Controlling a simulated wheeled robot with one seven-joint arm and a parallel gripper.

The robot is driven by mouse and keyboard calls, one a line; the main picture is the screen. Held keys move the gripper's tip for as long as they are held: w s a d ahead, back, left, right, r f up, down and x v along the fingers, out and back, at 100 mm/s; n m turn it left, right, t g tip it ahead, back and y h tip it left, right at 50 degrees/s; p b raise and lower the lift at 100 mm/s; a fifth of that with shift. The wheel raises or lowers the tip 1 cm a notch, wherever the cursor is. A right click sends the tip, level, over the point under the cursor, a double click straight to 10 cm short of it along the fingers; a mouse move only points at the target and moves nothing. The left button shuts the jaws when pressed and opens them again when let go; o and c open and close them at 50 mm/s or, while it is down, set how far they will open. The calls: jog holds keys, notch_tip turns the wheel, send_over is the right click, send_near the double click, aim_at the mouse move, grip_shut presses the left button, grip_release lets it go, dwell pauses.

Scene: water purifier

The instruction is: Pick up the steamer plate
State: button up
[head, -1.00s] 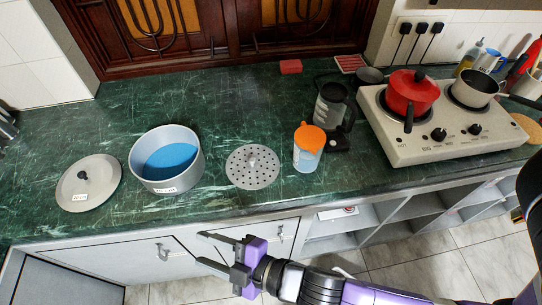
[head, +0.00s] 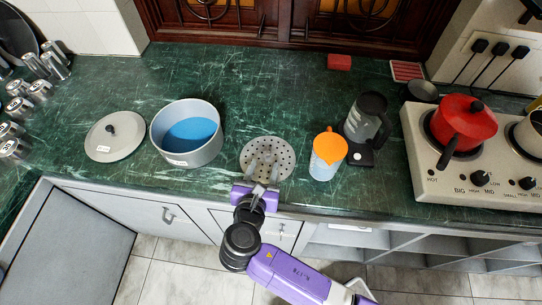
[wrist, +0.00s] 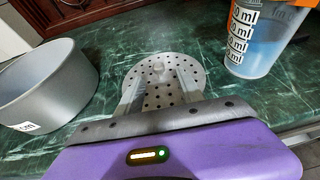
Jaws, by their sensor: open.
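The steamer plate (head: 284,154) is a round, grey, perforated disc with a small knob at its centre. It lies flat on the green marble counter, between the pot and the orange-lidded jug. My gripper (head: 264,163) is open and reaches over the near part of the plate. In the wrist view the steamer plate (wrist: 190,72) lies ahead, with its knob between the lines of my two fingers (wrist: 160,85). The fingers hide parts of the plate. I cannot tell whether they touch it.
A grey pot with blue water (head: 213,143) stands left of the plate, and its lid (head: 101,146) lies farther left. The orange-lidded jug (head: 324,168) stands close on the right, before a coffee maker (head: 368,112). The stove (head: 440,180) is far right. Counter behind the plate is clear.

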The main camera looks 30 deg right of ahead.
aim_at(267, 155)
jog(key=x, duration=0.6)
jog(key=shift+w+d+r+p, duration=0.1)
jog(key=shift+w+d+p, duration=0.15)
jog(key=shift+w+p, duration=0.15)
jog(key=shift+c, duration=0.3)
grip_shut()
